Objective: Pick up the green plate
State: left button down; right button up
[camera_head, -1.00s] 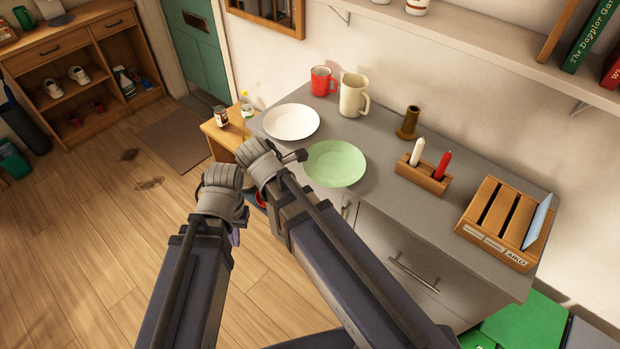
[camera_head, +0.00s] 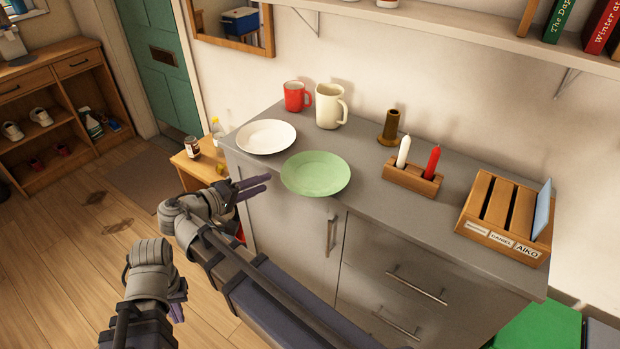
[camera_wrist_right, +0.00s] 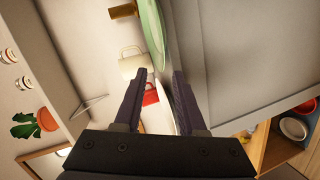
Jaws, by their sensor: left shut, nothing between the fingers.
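The green plate (camera_head: 316,173) lies flat near the front edge of the grey counter (camera_head: 380,215). In the right wrist view the plate (camera_wrist_right: 152,32) shows edge-on, just ahead of my fingers. My right gripper (camera_head: 268,183) is open and empty, just left of the plate by the counter's front edge and apart from it. Its two dark fingers (camera_wrist_right: 160,72) stand apart in the right wrist view. My left gripper (camera_head: 177,308) is shut and empty, low in front of the counter, away from the plate.
A white plate (camera_head: 266,136) lies behind and left of the green one. A red mug (camera_head: 296,97), a cream jug (camera_head: 330,107), a brown candlestick (camera_head: 391,128), a candle holder (camera_head: 412,181) and a wooden letter rack (camera_head: 503,220) stand on the counter. A low wooden table (camera_head: 195,165) is at left.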

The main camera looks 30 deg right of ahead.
jog(key=x, duration=0.2)
jog(key=b+x, duration=0.1)
jog(key=x, duration=0.2)
jog(key=b+x, duration=0.1)
jog(key=x, duration=0.2)
jog(key=shift+w+a+f, duration=0.2)
jog(key=shift+w, duration=0.1)
grip_shut()
dwell(1.2)
